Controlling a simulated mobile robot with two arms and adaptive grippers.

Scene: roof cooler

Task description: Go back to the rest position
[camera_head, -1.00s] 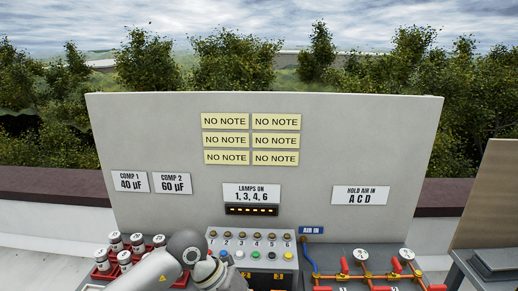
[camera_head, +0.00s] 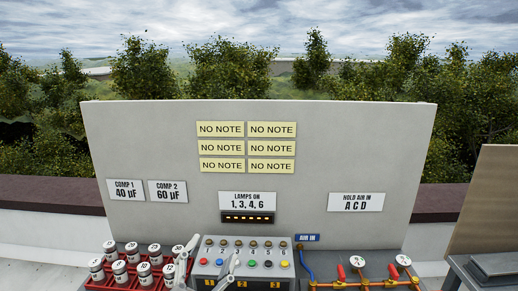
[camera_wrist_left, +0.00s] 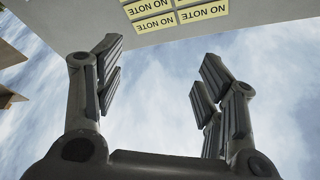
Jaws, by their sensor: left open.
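My left gripper (camera_head: 212,252) shows at the bottom of the head view, in front of the control box (camera_head: 286,243) and beside the red capacitor rack. Its two grey fingers are spread wide with nothing between them. In the left wrist view the open fingers (camera_wrist_left: 160,62) frame only sky, with the grey board (camera_wrist_left: 75,22) and its yellow notes (camera_wrist_left: 176,15) upside down above. My right gripper is in neither view.
White capacitors (camera_head: 132,252) stand in a red rack (camera_head: 100,283) at lower left. Red-handled valves and gauges (camera_head: 359,262) sit at lower right. A large panel (camera_head: 300,165) with labels and notes stands behind. A grey case (camera_head: 495,265) is at far right.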

